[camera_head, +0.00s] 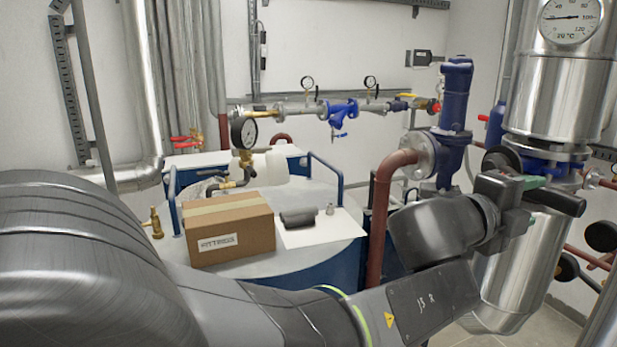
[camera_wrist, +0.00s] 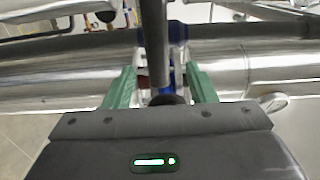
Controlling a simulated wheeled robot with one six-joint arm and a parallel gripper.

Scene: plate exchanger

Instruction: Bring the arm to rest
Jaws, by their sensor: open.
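My arm reaches across the lower part of the head view to the right. My gripper (camera_head: 540,196) is at its end, in front of the shiny metal pipe column. In the wrist view my gripper (camera_wrist: 161,88) has its two green fingers apart, so it is open. A dark bar (camera_wrist: 155,40) and a dark round end show between the fingers in the wrist view; I cannot tell if the fingers touch them. Nothing is clearly held.
A cardboard box (camera_head: 229,229), a white sheet (camera_head: 318,232) and a small dark object (camera_head: 298,217) lie on a round tank top (camera_head: 270,262). A red-brown pipe (camera_head: 379,220) and blue valve (camera_head: 452,120) stand left of my gripper. The metal column (camera_head: 550,90) is close on the right.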

